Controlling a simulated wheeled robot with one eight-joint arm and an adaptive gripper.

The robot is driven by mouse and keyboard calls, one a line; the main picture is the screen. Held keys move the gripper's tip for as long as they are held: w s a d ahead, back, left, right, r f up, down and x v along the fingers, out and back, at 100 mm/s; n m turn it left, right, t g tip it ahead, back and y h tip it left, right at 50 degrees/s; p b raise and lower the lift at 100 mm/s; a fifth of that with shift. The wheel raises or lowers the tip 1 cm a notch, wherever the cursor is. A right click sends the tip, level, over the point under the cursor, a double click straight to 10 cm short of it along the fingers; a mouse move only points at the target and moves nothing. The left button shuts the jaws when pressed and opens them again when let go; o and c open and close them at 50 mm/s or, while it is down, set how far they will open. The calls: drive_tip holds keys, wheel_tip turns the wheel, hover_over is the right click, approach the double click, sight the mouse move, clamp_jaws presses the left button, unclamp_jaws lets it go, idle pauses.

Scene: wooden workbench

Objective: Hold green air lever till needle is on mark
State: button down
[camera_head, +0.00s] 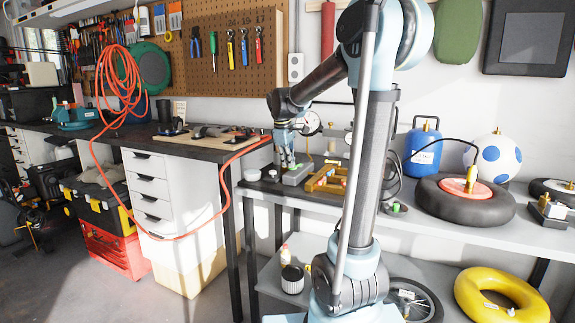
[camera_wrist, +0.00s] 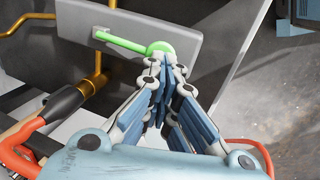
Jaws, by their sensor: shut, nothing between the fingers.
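In the wrist view the green lever (camera_wrist: 122,42) lies across a grey block (camera_wrist: 180,38), with its round green end (camera_wrist: 163,47) on the right. My gripper (camera_wrist: 168,62) is shut and empty. Its tips overlap the lower edge of the round end; I cannot tell whether they touch it. In the head view my gripper (camera_head: 288,163) points down over the grey block (camera_head: 297,176) on the bench. A white dial gauge (camera_head: 311,122) stands just behind it, partly hidden by my arm. Its needle and mark are too small to read.
A brass-coloured frame (camera_head: 326,179) stands right of the block. A blue gas bottle (camera_head: 422,152), a blue-spotted ball (camera_head: 494,158) and a black tyre (camera_head: 465,205) are farther right. An orange hose (camera_head: 222,208) loops on the left. Orange and black hose (camera_wrist: 65,103) lies near the gripper.

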wheel_tip(320, 180, up, 14)
drive_tip(key=shift+s+a, duration=0.25)
drive_tip(key=shift+s, duration=0.15)
drive_tip(key=shift+w+a, duration=0.1)
drive_tip(key=shift+a, duration=0.05)
idle(1.1)
